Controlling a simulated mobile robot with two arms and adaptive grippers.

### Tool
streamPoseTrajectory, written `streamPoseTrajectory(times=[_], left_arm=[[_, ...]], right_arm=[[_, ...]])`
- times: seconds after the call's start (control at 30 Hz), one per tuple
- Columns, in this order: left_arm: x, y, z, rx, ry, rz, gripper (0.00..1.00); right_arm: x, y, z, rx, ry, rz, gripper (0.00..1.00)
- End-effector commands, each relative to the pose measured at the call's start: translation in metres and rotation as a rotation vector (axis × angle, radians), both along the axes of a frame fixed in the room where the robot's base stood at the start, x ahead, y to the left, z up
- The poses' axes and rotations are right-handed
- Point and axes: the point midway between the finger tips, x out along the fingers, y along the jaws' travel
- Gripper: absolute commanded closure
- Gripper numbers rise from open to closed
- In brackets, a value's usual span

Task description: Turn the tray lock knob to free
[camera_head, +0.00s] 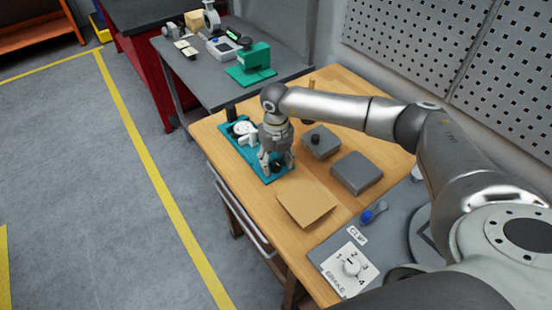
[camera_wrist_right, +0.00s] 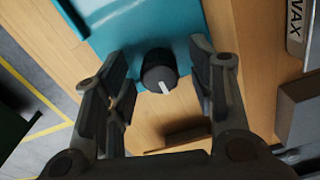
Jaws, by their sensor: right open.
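The tray lock knob is a black round knob with a white pointer line, at the near end of a teal tray. In the right wrist view the knob (camera_wrist_right: 158,72) sits between my open fingers, apart from both, with its white line pointing toward the lower right. In the head view the knob (camera_head: 277,166) shows partly beside the fingers, on the teal tray (camera_head: 281,178). The tray also shows in the wrist view (camera_wrist_right: 150,22). My right gripper (camera_head: 277,165) is open and points down over the knob; its fingers also show in the wrist view (camera_wrist_right: 160,85). My left gripper is not in view.
On the wooden table are a grey box with a black knob (camera_head: 321,146), a grey block (camera_head: 357,173) and a brown sheet (camera_head: 307,203). A white dial plate marked BRAKE (camera_head: 343,270) and a blue-ended clip (camera_head: 373,212) lie near the front. A teal device (camera_head: 252,64) stands behind.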

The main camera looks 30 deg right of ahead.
Motion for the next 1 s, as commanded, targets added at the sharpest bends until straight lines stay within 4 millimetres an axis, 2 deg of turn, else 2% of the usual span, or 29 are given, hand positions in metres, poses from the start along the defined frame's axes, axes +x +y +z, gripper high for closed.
streamPoseTrajectory(times=[0.03, 0.13, 0.33, 0.5, 0.7, 1.0], left_arm=[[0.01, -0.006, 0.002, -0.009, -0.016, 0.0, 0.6], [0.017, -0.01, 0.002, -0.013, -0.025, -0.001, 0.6], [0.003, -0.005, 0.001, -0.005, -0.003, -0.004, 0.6], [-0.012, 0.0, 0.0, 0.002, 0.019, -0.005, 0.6], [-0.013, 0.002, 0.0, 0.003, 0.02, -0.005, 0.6], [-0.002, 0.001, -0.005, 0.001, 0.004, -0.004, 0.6]], right_arm=[[0.0, 0.0, -0.002, 0.0, -0.001, 0.0, 0.49], [0.0, 0.0, -0.004, 0.0, -0.001, 0.0, 0.49], [0.0, 0.0, -0.004, 0.0, -0.001, 0.0, 0.5], [0.0, 0.0, -0.004, 0.0, -0.001, 0.0, 0.72], [0.0, 0.0, -0.004, 0.001, -0.001, 0.0, 0.96], [0.0, 0.0, -0.005, 0.001, -0.002, 0.043, 0.96]])
